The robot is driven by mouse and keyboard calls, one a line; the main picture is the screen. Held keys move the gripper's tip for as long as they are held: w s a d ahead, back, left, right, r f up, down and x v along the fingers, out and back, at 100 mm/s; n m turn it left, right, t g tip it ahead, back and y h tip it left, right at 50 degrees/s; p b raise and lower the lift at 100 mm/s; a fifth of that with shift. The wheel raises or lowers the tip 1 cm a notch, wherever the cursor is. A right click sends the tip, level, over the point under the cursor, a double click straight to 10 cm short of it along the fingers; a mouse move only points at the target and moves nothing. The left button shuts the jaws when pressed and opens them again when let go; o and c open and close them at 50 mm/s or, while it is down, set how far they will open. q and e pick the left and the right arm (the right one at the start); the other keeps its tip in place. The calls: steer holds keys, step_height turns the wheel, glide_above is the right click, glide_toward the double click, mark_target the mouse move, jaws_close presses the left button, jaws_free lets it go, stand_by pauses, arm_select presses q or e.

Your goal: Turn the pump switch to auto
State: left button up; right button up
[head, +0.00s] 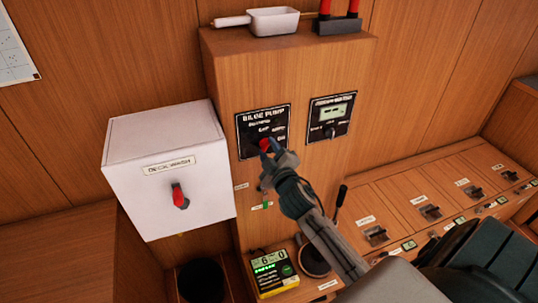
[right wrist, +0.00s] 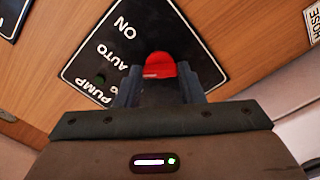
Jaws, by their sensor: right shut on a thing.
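The bilge pump panel (head: 246,137) is a black plate on the wooden column. Its red switch knob (head: 265,143) sits at the panel's lower right. My right gripper (head: 268,154) is at the knob, with its fingers around it. In the right wrist view the red knob (right wrist: 160,66) is between the two fingers (right wrist: 158,88), and the labels ON, AUTO and PUMP show on the panel (right wrist: 112,50). The knob's pointer direction is hidden. My left gripper is not in view.
A white box (head: 160,150) with a red handle (head: 179,196) stands left of the column. A second black panel (head: 331,117) with a display is to the right. Below are a yellow meter (head: 271,272), a black lever (head: 340,200) and a sloped console (head: 400,205) with several switches.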

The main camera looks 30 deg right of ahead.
steer(key=shift+f+m+b, duration=0.1)
steer(key=shift+m+b, duration=0.2)
steer(key=shift+m, duration=0.4)
steer(key=o, duration=1)
steer(key=shift+s, duration=0.1)
steer(key=shift+s, duration=0.25)
steer(key=b+v, duration=0.3)
steer(key=v, duration=0.7)
steer(key=shift+a, duration=0.15)
